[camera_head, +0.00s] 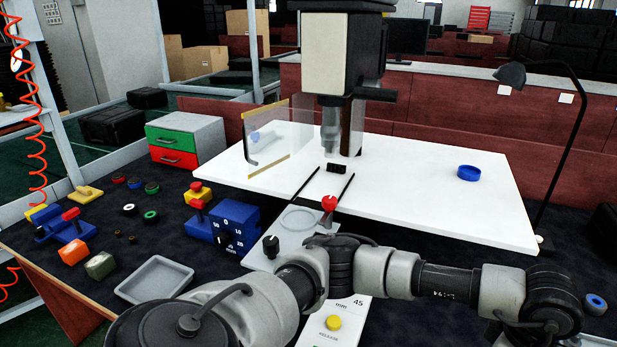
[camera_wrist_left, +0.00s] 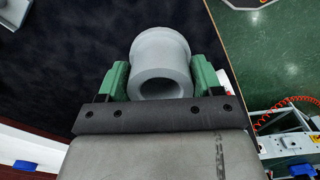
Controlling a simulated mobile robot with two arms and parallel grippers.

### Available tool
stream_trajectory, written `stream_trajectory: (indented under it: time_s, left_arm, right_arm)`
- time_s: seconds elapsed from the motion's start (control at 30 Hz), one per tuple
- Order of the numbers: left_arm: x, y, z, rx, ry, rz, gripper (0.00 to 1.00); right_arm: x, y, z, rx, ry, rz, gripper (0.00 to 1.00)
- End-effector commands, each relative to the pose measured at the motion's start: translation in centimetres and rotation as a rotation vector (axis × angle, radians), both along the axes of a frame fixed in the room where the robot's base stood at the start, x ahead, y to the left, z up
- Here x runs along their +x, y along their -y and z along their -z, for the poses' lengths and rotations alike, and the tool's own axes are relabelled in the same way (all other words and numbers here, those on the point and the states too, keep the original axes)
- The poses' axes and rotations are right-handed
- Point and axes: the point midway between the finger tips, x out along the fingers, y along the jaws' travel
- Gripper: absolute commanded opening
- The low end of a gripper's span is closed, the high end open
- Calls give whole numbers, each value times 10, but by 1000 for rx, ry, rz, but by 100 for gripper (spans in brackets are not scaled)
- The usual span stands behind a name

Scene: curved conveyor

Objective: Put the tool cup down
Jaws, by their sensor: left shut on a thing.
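The tool cup (camera_wrist_left: 160,48) is a light grey, round, hollow piece with a wider rim, seen in the left wrist view. My left gripper (camera_wrist_left: 160,77) is shut on it, with one green finger against each side. Dark table cloth lies behind the cup on the left and green floor on the right. I cannot tell how far the cup is above the table. In the head view my arm crosses the front of the table, and its gripper and the cup are not visible. My right gripper is in neither view.
A white board (camera_head: 420,180) holds a blue ring (camera_head: 468,172) and a dark press (camera_head: 330,70) with a clear guard. A grey tray (camera_head: 155,279), blue control box (camera_head: 236,226), drawer unit (camera_head: 185,140) and several small parts stand left. A black lamp (camera_head: 575,130) stands right.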

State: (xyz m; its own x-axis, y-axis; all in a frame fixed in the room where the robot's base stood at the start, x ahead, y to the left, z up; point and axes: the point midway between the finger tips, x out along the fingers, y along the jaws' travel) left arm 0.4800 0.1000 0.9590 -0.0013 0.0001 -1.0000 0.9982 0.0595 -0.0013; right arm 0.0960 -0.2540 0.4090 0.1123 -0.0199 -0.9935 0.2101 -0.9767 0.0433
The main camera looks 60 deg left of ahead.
Motion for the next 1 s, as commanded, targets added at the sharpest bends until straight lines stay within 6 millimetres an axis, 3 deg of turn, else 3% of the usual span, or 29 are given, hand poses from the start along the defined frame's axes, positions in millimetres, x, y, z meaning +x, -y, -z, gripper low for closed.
stream_trajectory:
  time_s: [0.03, 0.1, 0.27, 0.4, 0.57, 0.8, 1.0]
  left_arm:
    - [5, 11, 18, -4, -3, -135, 35]
    - [12, 24, 29, -4, -2, -336, 35]
    - [22, 47, 48, -1, -2, -739, 35]
    - [27, 61, 58, 0, -1, -977, 35]
    - [29, 67, 61, 1, 1, -1106, 35]
    - [29, 66, 61, 2, 1, -1126, 35]
    - [32, 35, 79, 4, 0, -1131, 35]
  right_arm:
    - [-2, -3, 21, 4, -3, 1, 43]
    - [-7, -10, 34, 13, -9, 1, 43]
    - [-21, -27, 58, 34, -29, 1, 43]
    - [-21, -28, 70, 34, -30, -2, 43]
    - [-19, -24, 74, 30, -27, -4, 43]
    - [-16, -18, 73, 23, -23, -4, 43]
    - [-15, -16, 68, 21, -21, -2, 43]
